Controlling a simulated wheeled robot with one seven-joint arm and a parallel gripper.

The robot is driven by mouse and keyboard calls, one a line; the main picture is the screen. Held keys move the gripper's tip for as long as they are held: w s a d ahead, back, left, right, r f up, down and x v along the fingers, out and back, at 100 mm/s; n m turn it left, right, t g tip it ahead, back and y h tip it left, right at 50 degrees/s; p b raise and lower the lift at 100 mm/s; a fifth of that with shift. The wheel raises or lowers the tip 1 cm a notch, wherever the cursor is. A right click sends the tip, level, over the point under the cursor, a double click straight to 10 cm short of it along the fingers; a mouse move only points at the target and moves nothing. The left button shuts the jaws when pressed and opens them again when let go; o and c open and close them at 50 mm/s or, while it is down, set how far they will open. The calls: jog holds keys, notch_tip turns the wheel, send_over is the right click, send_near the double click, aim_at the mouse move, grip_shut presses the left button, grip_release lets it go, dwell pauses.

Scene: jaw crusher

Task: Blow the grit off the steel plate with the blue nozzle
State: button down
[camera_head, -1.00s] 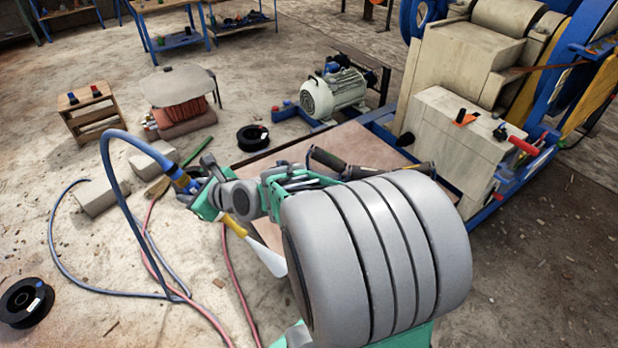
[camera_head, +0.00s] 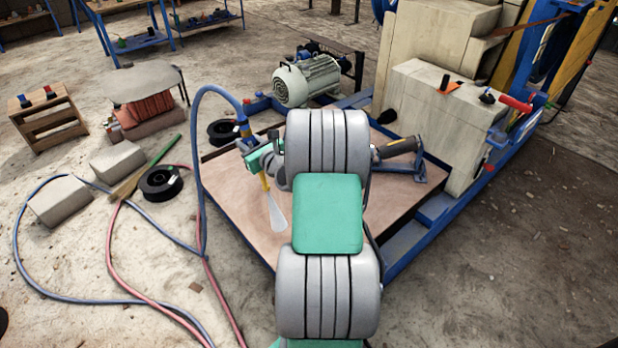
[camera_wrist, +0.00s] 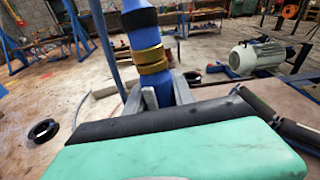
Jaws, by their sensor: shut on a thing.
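My gripper (camera_head: 249,147) is shut on the blue nozzle (camera_head: 242,127), above the far left part of the plate. In the wrist view, the grey fingers (camera_wrist: 163,95) close around the blue body (camera_wrist: 137,38), below its brass bands. A blue hose arches from its top. A yellow stem and pale cone (camera_head: 277,213) point down below the gripper over the plate; I cannot tell whether the cone is solid or an air jet. The brownish steel plate (camera_head: 232,208) lies flat in a blue frame, partly covered by my arm. I cannot make out grit on it.
A grey cylinder (camera_head: 397,147) lies at the plate's right side. The crusher body (camera_head: 425,115) stands at the right and a motor (camera_head: 307,82) behind. Blue hose (camera_head: 75,298), red hose (camera_head: 135,288), black spools (camera_head: 160,182) and blocks (camera_head: 60,198) lie on the left floor.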

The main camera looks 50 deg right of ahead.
jog(key=s+d+f+m+h+b, duration=0.3)
jog(key=s+d+f+b, duration=0.1)
jog(key=d+f, duration=0.45)
jog(key=s+d+f+m+h+b, duration=0.2)
jog(key=s+d+f+h+b, duration=0.15)
jog(key=d+f, duration=0.5)
jog(key=shift+s+r+b, duration=0.55)
jog(key=shift+s+b, duration=2.15)
jog(key=shift+s, duration=2)
jog(key=shift+a+b, duration=0.85)
jog(key=shift+a, duration=3.85)
jog(key=w+p, duration=0.8)
jog(key=w, duration=0.3)
jog(key=shift+d, duration=0.45)
jog(key=shift+r, duration=0.15)
